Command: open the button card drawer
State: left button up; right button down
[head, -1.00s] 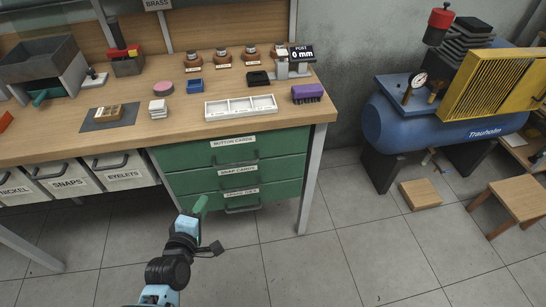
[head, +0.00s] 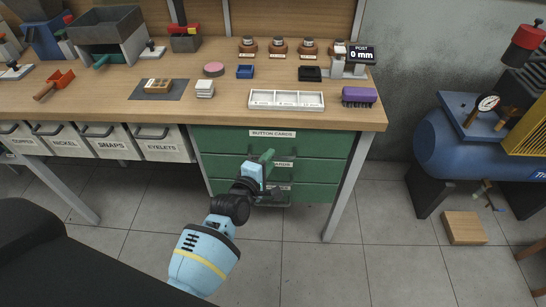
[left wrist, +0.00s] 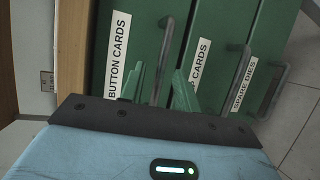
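The button card drawer (head: 225,139) is the top green drawer under the bench, labelled BUTTON CARDS, and looks shut. In the left wrist view its labelled front (left wrist: 118,50) appears sideways, with a grey bar handle (left wrist: 167,45). My left gripper (head: 267,158) is in front of the drawers, just below the top label. In the left wrist view its two green fingers (left wrist: 158,92) are apart, with the handle appearing between them. Whether they touch it I cannot tell. In the head view the gripper hides the handle. My right gripper is not in view.
Two more green drawers (head: 320,172) lie below, the lowest labelled SPARE DIES in the wrist view. White bins (head: 162,143) hang to the left. A white tray (head: 286,99) and a purple brush (head: 359,96) lie on the bench (head: 225,112). A blue compressor (head: 455,145) stands right.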

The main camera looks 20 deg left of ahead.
pick_arm(q)
jog(key=shift+x, duration=1.45)
grip_shut()
